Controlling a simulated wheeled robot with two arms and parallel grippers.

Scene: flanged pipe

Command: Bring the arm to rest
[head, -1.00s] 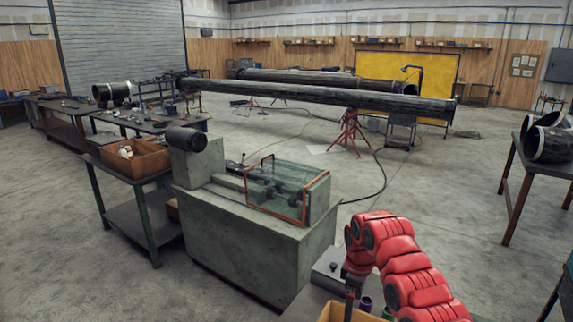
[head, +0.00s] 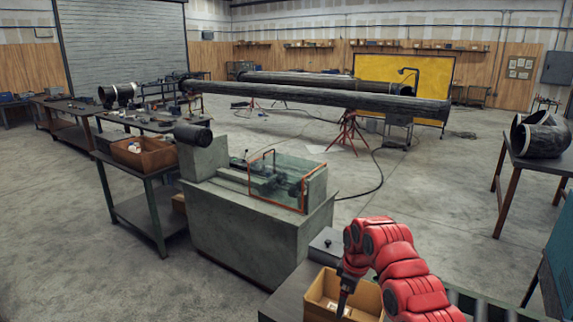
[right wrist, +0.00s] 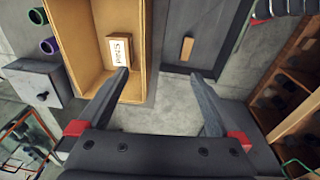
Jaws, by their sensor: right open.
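My right arm is the red one in the head view, at the lower right. Its gripper (head: 345,295) points down over a yellow-tan open bin (head: 367,298). In the right wrist view the two dark fingers of the right gripper (right wrist: 163,85) are spread apart with nothing between them. The bin (right wrist: 84,45) lies ahead and to the left of the fingers, with a small box bearing a white label (right wrist: 120,50) inside. The left fingertip overlaps the bin's wall in the picture; I cannot tell whether it touches. My left gripper is not in view.
A grey machine with a clear, orange-framed guard (head: 285,180) stands left of the arm. A brown bin (head: 143,153) sits on a side table. A long pipe (head: 310,97) lies on stands behind. A table with pipe pieces (head: 540,140) is at right. Open floor (head: 430,190) lies between.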

